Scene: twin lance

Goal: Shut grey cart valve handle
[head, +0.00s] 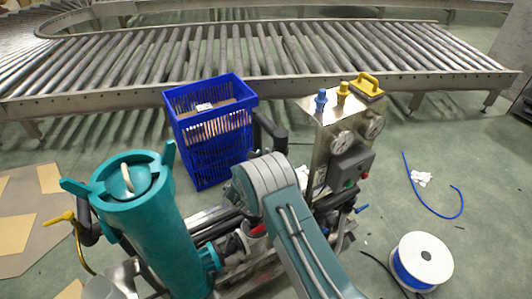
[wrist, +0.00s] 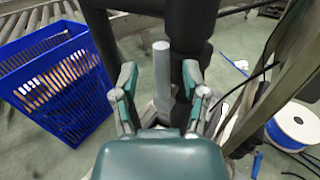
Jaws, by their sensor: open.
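A light grey upright handle (wrist: 162,70) stands between the fingers of my gripper (wrist: 163,98) in the wrist view. It looks like the cart's valve handle. The two teal-and-grey fingers are spread, one on each side of the handle, with visible gaps. Its lower end is hidden near my gripper's palm. In the head view my own arm covers this area, and I cannot make out the handle or the fingertips there. The cart (head: 335,115) carries a steel panel with gauges and a teal filter vessel (head: 160,230).
Thick dark pipes (wrist: 190,45) stand right behind the handle. A blue crate (head: 210,130) is close on the left. A blue hose spool (head: 420,262) lies on the floor at right. A roller conveyor (head: 250,50) runs behind. Floor at right is mostly clear.

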